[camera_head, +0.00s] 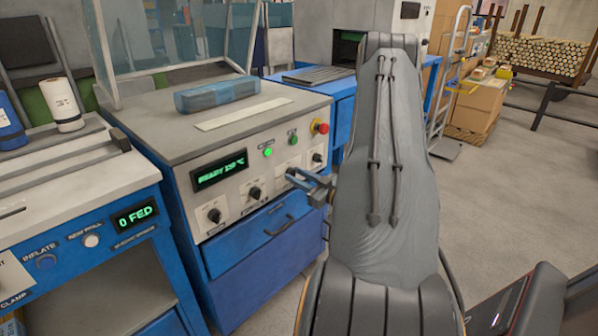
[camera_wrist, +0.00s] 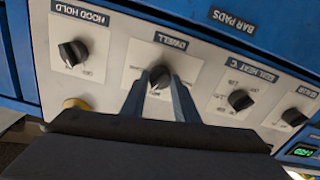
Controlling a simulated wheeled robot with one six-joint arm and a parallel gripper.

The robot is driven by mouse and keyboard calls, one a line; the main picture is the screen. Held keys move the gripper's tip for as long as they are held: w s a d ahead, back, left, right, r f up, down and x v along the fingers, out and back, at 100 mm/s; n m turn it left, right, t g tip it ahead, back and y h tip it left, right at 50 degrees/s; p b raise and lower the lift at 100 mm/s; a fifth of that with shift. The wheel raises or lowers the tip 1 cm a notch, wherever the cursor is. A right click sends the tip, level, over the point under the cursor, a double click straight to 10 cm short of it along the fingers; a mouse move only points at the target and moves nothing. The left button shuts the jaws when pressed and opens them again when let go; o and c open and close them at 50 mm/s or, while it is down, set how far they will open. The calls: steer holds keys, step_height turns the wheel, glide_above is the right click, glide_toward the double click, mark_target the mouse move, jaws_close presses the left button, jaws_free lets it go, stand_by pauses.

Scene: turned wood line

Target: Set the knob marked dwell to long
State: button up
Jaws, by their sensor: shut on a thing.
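The dwell knob (camera_wrist: 159,82) is a small black knob on a white plate in the wrist view, where its label reads upside down. Both fingers of my gripper (camera_wrist: 160,76) are closed around it, one on each side. In the head view my gripper (camera_head: 291,174) reaches the machine's front panel and hides this knob. The fingers cover much of the knob, and I cannot tell which mark its pointer faces.
The hood hold knob (camera_wrist: 73,52) and seal heat knob (camera_wrist: 240,100) flank it. The panel also has a lit display (camera_head: 219,171), a green light (camera_head: 268,152) and a red button (camera_head: 321,127). A blue drawer (camera_head: 265,236) lies below. Open floor (camera_head: 490,215) is at right.

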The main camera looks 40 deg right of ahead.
steer(key=m+p, duration=0.6)
steer(key=m, duration=0.5)
steer(key=shift+d+m, duration=0.1)
steer(key=shift+m, duration=0.3)
stand_by(0.3)
steer(key=o, duration=1.1)
steer(key=shift+c, duration=0.2)
steer(key=s, duration=0.7)
steer(key=shift+s+d, duration=0.3)
steer(key=shift+s, duration=0.1)
